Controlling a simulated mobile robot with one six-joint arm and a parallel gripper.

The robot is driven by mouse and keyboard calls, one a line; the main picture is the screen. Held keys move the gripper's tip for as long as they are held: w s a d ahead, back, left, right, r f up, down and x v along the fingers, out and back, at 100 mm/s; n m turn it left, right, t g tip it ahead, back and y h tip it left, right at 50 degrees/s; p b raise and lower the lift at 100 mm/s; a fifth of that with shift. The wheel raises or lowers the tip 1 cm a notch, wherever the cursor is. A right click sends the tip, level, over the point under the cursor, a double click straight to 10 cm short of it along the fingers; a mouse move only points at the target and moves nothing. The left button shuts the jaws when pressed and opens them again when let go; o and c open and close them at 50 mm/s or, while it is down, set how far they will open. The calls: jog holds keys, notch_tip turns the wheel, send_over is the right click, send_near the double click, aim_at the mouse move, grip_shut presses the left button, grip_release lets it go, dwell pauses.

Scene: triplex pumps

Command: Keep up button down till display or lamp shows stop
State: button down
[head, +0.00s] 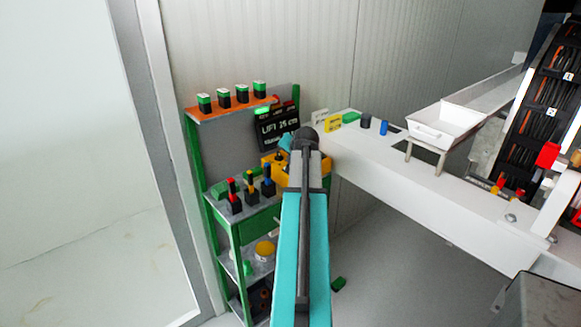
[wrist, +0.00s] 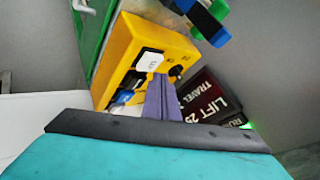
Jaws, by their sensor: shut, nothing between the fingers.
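A yellow control box (wrist: 122,62) carries a white button (wrist: 149,63), a black knob (wrist: 176,71) and a blue part (wrist: 125,97). It also shows on the green shelf unit in the head view (head: 270,166), partly behind my arm. My gripper (wrist: 161,80) is shut and empty, its fingertips at the lower edge of the white button. I cannot tell whether the button is pressed in. The black display (wrist: 209,107) reads "LIFT 25" and "TRAVEL" in the wrist view. In the head view the display (head: 275,130) reads about "LIFT 25 cm", with a green lit label above.
The green shelf unit (head: 238,237) holds several small switches with red, yellow and blue tops (head: 250,187). Several green-topped blocks (head: 242,95) stand on its orange top shelf. A white beam (head: 430,195) with a tray (head: 440,130) is at right.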

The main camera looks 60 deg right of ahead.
jog(key=shift+r, duration=0.1)
jog(key=shift+r+p, duration=1.45)
jog(key=shift+r, duration=1)
